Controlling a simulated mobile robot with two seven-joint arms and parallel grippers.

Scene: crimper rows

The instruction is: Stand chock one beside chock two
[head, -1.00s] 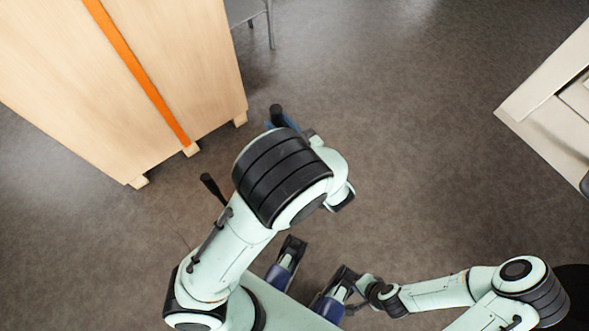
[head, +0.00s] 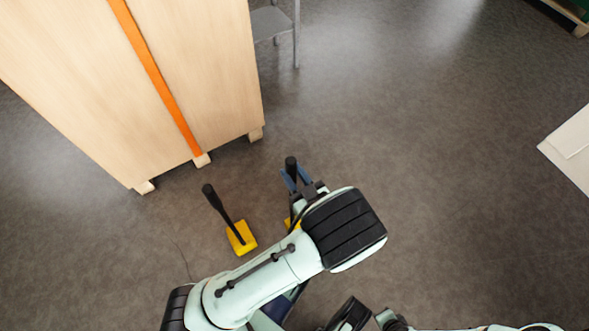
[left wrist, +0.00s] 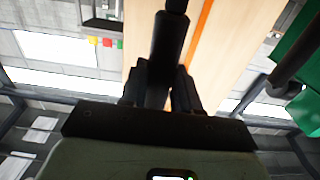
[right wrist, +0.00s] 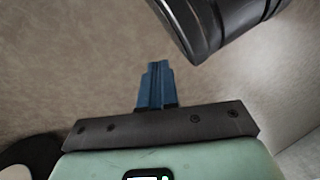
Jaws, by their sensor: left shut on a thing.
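A yellow chock (head: 241,238) with a black upright handle stands on the floor, left of my left arm. A second chock shows its black handle (head: 291,165) and a sliver of its yellow base (head: 289,223), the rest hidden behind my left gripper and forearm. My left gripper (head: 295,178) is shut on that handle, which also rises between the fingers in the left wrist view (left wrist: 170,45). The two bases are apart with a gap. I cannot tell whether the held one touches the floor, or which is one or two. My right gripper (right wrist: 155,88) is shut and empty.
A tall pale wooden crate (head: 90,90) with an orange strap stands on feet behind the chocks. A grey metal frame (head: 272,22) is beside it. A pale panel (head: 570,150) is at the right edge. The floor at middle right is clear.

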